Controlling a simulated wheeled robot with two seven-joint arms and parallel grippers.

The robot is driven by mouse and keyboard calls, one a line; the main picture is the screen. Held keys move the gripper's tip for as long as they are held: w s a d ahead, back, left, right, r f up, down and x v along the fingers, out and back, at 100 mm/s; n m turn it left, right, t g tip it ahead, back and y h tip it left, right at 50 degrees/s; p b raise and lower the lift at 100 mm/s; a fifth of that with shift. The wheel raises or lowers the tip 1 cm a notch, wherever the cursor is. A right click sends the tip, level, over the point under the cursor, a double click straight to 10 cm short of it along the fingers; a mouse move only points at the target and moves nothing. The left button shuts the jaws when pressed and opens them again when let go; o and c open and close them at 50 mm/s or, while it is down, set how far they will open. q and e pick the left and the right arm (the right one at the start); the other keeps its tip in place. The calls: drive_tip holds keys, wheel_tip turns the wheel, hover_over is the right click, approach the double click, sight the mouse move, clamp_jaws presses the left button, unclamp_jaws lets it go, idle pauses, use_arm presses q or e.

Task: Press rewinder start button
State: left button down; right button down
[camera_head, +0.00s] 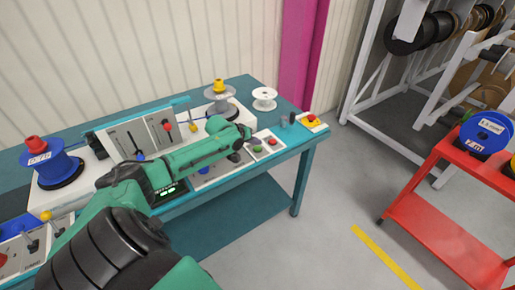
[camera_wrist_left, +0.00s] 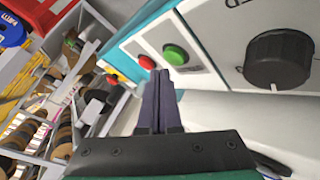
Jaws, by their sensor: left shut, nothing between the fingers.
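The rewinder's green start button (camera_head: 257,149) sits on a white panel at the front right of the teal bench, with a red button (camera_head: 272,141) to its right. In the left wrist view the green button (camera_wrist_left: 175,54) and red button (camera_wrist_left: 147,62) show just beyond the fingertips. My left gripper (camera_wrist_left: 160,73) is shut and empty, its fingertips near both buttons. Whether they touch either one I cannot tell. In the head view my left gripper (camera_head: 246,132) is small, over the panel's back edge. My right gripper is not in view.
A black knob (camera_wrist_left: 278,60) stands on the panel. A red emergency stop (camera_head: 312,119) is at the bench corner. Blue (camera_head: 58,168), grey (camera_head: 219,100) and white reels (camera_head: 264,98) stand on the bench (camera_head: 240,82).

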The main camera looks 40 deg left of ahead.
use_arm(q)
drive_tip(key=shift+f, duration=0.1)
idle(0.6)
drive_tip(key=shift+f, duration=0.35)
